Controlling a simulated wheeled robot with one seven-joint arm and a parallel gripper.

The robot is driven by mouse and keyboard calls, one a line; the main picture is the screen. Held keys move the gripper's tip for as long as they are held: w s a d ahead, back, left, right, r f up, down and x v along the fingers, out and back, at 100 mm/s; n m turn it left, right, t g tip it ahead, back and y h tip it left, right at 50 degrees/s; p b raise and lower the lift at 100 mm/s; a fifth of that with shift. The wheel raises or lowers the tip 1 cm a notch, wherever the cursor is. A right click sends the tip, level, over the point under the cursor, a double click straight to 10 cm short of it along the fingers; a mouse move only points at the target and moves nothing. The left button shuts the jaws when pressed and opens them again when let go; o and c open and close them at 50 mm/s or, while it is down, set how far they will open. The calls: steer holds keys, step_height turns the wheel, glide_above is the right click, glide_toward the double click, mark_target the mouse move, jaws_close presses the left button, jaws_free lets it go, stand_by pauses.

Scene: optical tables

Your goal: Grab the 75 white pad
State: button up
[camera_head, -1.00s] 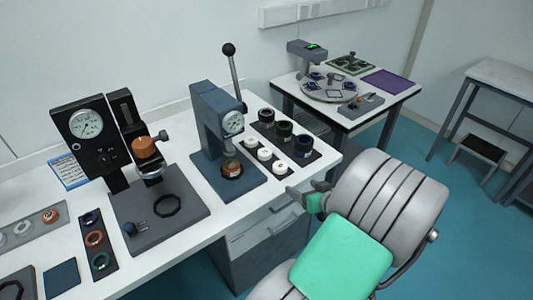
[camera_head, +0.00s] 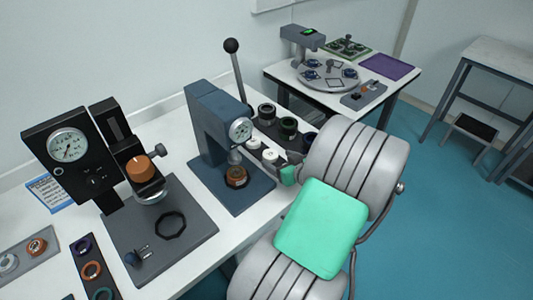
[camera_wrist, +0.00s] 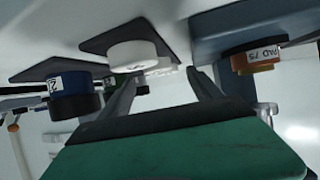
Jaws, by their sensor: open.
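White pads stand in a row on a dark tray (camera_wrist: 108,35). In the head view I see one white pad (camera_head: 254,143) and another (camera_head: 270,155) beside it; my arm hides part of the row. In the wrist view, which looks upside down, the nearest white pad (camera_wrist: 132,55) lies just beyond my fingertips, with a mark too blurred to read. Another white pad shows partly behind it. My gripper (camera_wrist: 165,75) is open and empty, its fingers pointing at the white pads. In the head view its green part (camera_head: 289,174) is beside the row.
A blue-and-black pad (camera_wrist: 72,97) stands beside the white ones. An orange-brown piece labelled "PAD 75" (camera_wrist: 262,60) sits on the blue press (camera_head: 213,120), near my gripper. A black gauge stand (camera_head: 85,150) is at left. A round turntable (camera_head: 327,74) stands on the far table.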

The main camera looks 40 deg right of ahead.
mark_target(270, 154)
steer(key=x, duration=0.2)
steer(key=p+x, duration=0.1)
steer(key=x, duration=0.2)
steer(key=shift+w+d, duration=0.2)
steer(key=shift+d, duration=0.05)
steer(key=shift+c, duration=0.3)
steer(key=c, duration=1.4)
steer(key=shift+r, duration=0.1)
